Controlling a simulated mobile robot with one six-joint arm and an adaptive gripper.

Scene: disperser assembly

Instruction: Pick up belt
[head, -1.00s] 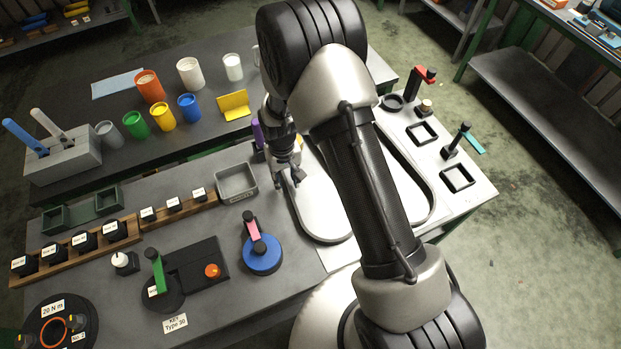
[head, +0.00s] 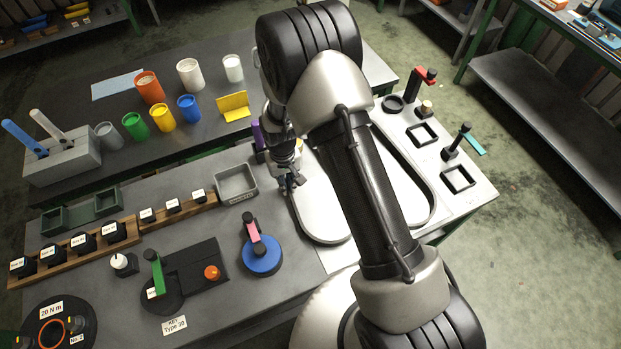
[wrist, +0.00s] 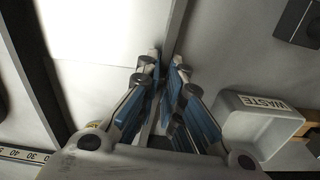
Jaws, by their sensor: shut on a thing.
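The black belt (head: 325,242) lies as a long loop around a pale plate on the white board at the right of the workbench. Its middle is hidden behind my arm. My gripper (head: 290,184) is at the left end of the loop and points down. In the wrist view my gripper's blue-padded fingers (wrist: 164,100) are close together, shut on the belt where a dark strip runs up to them. The exact contact between the fingers and the belt is hard to make out.
A grey waste box (head: 236,183) stands just left of my gripper; it also shows in the wrist view (wrist: 250,125). A purple object (head: 257,133) stands close behind it. A blue disc (head: 262,258) with a pink handle sits in front. Square black frames (head: 458,179) lie at the right.

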